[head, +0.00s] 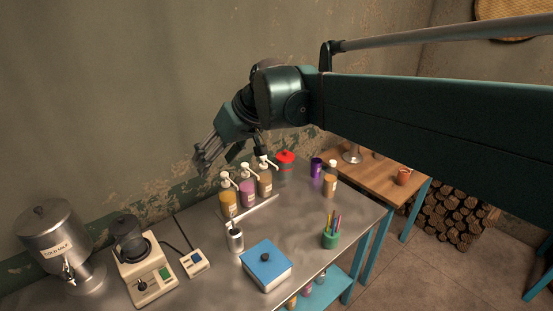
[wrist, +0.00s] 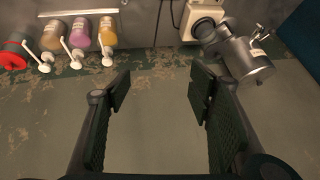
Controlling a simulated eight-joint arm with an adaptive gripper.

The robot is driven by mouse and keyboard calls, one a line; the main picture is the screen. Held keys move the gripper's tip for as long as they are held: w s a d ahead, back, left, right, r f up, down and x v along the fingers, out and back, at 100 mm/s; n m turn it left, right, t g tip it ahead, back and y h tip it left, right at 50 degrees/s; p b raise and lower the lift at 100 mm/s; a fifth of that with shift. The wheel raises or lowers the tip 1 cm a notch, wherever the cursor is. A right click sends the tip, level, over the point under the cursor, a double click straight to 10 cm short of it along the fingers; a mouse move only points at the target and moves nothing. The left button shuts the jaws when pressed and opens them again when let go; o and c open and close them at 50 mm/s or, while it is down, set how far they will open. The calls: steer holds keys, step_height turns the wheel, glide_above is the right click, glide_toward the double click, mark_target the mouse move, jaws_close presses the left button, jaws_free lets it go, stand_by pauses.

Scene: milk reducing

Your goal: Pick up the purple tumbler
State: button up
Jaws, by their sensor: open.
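The purple tumbler (head: 316,167) stands upright near the right back part of the metal counter (head: 210,265) in the head view, just left of a bottle with an orange-brown content. It does not show in the wrist view. My gripper (head: 228,157) is raised above the back of the counter, to the left of the tumbler and apart from it. In the wrist view my gripper (wrist: 158,92) has its two fingers spread wide, with only the wall between them.
Pump bottles (head: 248,191) and a red-lidded jar (head: 285,165) stand left of the tumbler. The amber bottle (head: 330,186) is close on its right. A green pen cup (head: 331,237), a blue-topped box (head: 265,267) and the cold milk dispenser (wrist: 247,57) are farther away.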

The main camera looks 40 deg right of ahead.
steer(key=w+d+n+t+y+b, duration=0.1)
steer(key=w+d, duration=0.4)
steer(key=d, duration=0.5)
steer(key=w+d+t+y+b, duration=0.15)
steer(key=w+d, duration=0.25)
steer(key=d, duration=0.6)
steer(key=w+d+n+t+y+b, duration=0.15)
steer(key=w+d, duration=0.35)
steer(key=d, duration=0.5)
steer(key=s+d+f+n+t+b, duration=0.1)
steer(key=s+d+t, duration=0.15)
steer(key=d, duration=0.85)
steer(key=s+d+f+t+b, duration=0.1)
steer(key=s+d+f, duration=0.15)
steer(key=d, duration=0.85)
steer(key=s+d+f+n+t+b, duration=0.1)
steer(key=s+d+b, duration=0.15)
steer(key=d, duration=0.75)
steer(key=p, duration=0.1)
glide_toward(316, 168)
steer(key=w+d+r, duration=0.1)
steer(key=w+r, duration=0.2)
steer(key=w, duration=0.1)
steer(key=shift+s+d+f, duration=0.1)
steer(key=shift+f, duration=0.35)
steer(key=shift+x, duration=1.3)
